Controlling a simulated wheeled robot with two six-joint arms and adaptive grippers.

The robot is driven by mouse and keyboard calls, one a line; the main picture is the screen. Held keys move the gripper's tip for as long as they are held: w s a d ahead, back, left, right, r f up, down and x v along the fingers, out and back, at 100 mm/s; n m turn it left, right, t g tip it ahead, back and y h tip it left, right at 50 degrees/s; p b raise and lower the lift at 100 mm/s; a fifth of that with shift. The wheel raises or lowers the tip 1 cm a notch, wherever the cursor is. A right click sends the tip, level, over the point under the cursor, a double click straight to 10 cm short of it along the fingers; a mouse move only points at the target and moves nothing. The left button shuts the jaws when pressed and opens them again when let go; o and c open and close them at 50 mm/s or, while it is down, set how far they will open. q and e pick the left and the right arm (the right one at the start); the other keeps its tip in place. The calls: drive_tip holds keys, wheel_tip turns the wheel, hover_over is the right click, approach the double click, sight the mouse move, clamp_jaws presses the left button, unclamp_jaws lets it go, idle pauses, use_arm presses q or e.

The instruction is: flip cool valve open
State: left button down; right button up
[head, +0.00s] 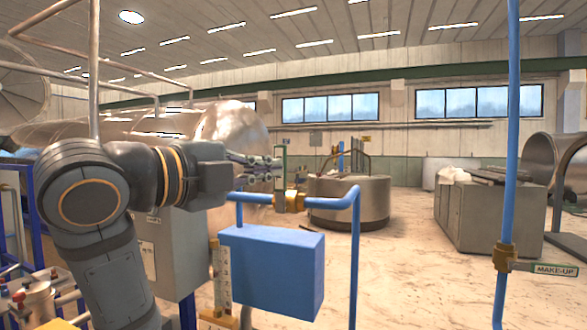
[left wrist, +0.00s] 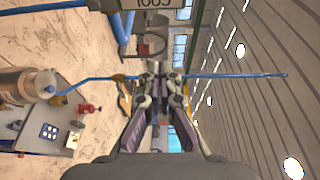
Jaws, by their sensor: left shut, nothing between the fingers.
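A brass valve (head: 290,200) sits on a horizontal blue pipe (head: 335,201) in the middle of the head view. A narrow green-edged plate or handle (head: 280,152) stands upright above it; I cannot read any label on it. My left gripper (head: 272,174) comes in from the left. Its fingers are shut and empty, with the tips beside the upright plate, just above the valve body. I cannot tell whether they touch it. In the left wrist view the gripper (left wrist: 161,72) is shut, with the blue pipe (left wrist: 225,76) behind its tips. My right gripper is out of view.
A blue box (head: 272,272) stands below the pipe, with a scaled gauge (head: 221,280) to its left. A vertical blue pipe (head: 510,120) on the right carries another brass valve (head: 503,257) with a MAKE-UP tag (head: 555,269). Open floor lies behind.

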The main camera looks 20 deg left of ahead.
sight(284, 165)
use_arm(q)
drive_tip(key=p+x, duration=0.5)
drive_tip(key=x, duration=0.5)
drive_tip(key=a, duration=0.4)
drive_tip(key=shift+w+a+p, duration=0.1)
drive_tip(key=shift+p, duration=0.25)
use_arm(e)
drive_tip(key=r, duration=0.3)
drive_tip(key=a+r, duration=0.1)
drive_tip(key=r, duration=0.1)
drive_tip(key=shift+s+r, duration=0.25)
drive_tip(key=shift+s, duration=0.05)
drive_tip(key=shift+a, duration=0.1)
